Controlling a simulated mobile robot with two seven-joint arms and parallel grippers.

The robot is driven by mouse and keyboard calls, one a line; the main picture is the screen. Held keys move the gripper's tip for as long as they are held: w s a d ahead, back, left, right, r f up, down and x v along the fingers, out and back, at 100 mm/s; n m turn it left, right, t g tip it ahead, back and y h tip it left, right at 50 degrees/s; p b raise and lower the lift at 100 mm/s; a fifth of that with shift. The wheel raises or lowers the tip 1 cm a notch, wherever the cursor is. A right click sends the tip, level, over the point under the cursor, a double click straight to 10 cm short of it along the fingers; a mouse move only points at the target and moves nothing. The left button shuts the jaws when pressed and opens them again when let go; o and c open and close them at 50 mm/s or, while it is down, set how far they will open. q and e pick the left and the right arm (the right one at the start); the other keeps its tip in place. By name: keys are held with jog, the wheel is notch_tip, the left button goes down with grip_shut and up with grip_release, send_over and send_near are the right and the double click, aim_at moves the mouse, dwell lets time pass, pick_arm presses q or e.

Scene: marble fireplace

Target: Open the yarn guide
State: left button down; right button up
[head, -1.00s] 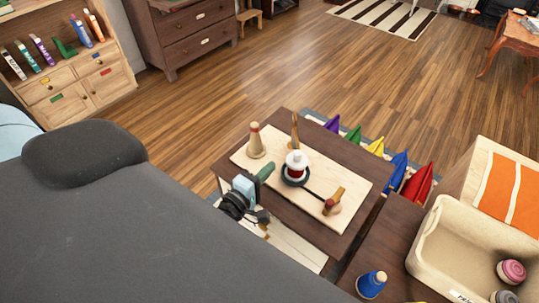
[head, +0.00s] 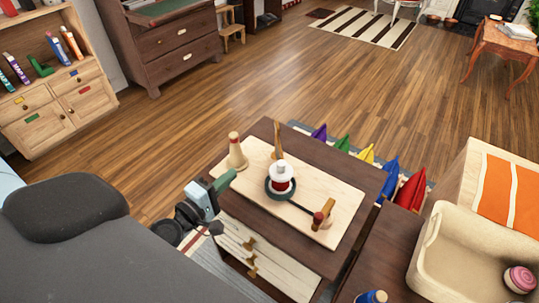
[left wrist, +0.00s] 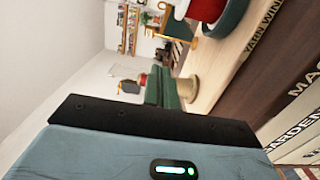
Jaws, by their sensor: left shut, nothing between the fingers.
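A yarn winder stands on a pale wooden board (head: 335,199) on a small dark table. It has a white and red spool (head: 282,178) in a dark ring, a thin dark arm, and a wooden piece with a reddish top (head: 322,217) at the right. A slim tan upright (head: 278,140) rises behind the spool. I cannot tell which part is the yarn guide. A wooden cone (head: 237,152) stands at the board's left. My left gripper (head: 231,176) is shut and empty, just in front of the cone. In the left wrist view its green fingers (left wrist: 164,88) point toward the cone's base (left wrist: 188,88). My right gripper is not in view.
A cream bin (head: 440,235) stands on a dark surface at the right. Several coloured pointed pieces (head: 366,153) line the table's far side. My sofa-side foreground is filled by a dark grey cushioned seat (head: 100,262).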

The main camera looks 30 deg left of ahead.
pick_arm(q)
jog(key=w, duration=0.3)
jog(key=w+p, duration=0.1)
jog(key=w, duration=0.2)
jog(key=w+d+p, duration=0.1)
jog(key=w, duration=0.3)
jog(key=shift+w+r, duration=0.1)
jog(key=shift+r, duration=0.05)
jog(key=w+d, duration=0.1)
jog(key=d, duration=0.1)
jog(key=shift+w+d+p, duration=0.3)
jog(key=shift+w+d, duration=0.05)
jog(key=shift+w, duration=0.05)
jog(key=shift+w+d, duration=0.25)
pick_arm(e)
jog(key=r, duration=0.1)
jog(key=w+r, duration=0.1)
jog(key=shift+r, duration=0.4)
pick_arm(q)
jog(key=shift+w+d, duration=0.1)
jog(key=shift+d, duration=0.45)
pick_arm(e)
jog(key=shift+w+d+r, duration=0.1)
pick_arm(q)
jog(key=shift+a, duration=0.1)
